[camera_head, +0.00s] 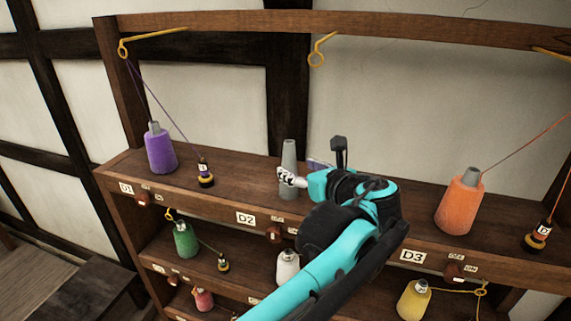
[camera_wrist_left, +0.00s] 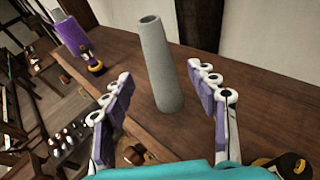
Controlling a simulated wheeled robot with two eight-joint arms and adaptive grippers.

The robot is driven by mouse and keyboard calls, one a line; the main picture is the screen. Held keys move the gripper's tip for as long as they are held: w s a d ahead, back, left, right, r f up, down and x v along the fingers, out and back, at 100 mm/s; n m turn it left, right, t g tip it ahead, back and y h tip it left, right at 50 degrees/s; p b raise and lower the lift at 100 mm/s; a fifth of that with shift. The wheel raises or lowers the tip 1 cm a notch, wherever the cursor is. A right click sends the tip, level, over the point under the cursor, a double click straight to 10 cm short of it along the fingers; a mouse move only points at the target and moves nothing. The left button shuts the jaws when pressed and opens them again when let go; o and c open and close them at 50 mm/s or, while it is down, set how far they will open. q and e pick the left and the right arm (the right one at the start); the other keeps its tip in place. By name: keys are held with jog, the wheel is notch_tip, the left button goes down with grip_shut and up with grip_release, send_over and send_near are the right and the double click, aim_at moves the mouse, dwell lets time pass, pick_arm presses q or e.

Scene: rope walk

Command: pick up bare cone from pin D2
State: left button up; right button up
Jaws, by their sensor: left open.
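The bare cone (camera_head: 289,155) is a plain grey tapered cone standing upright on the top shelf, above the D2 label (camera_head: 246,218). My left gripper (camera_head: 298,170) is open at the cone, reaching in from the right. One white finger shows in front of the cone's lower part, and a purple pad shows just right of it. In the left wrist view the cone (camera_wrist_left: 158,62) stands just beyond and between the open fingers (camera_wrist_left: 158,82), with a gap on both sides. The pin is hidden. My right gripper is in neither view.
A purple yarn cone (camera_head: 160,150) and a small bobbin (camera_head: 205,174) stand left at D1. An orange cone (camera_head: 460,205) stands right at D3. A yellow hook (camera_head: 318,52) hangs above D2. Lower shelves hold green (camera_head: 186,240), white and yellow cones.

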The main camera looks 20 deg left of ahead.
aim_at(293, 166)
pick_arm(q)
jog(key=shift+w+a+p, duration=0.4)
jog(key=shift+p, duration=0.1)
jog(key=x, duration=0.5)
jog(key=shift+w+a+f+p, duration=0.1)
jog(key=shift+w+a+p, duration=0.1)
jog(key=shift+p, duration=0.15)
jog(key=shift+s+d, duration=0.55)
jog(key=shift+d, duration=0.05)
jog(key=shift+c, duration=0.7)
jog(key=shift+r, duration=0.25)
jog(key=c, duration=0.5)
jog(key=shift+w+a+f, duration=0.1)
jog(key=c, duration=0.4)
jog(key=shift+a, duration=0.1)
jog(key=shift+c, duration=0.2)
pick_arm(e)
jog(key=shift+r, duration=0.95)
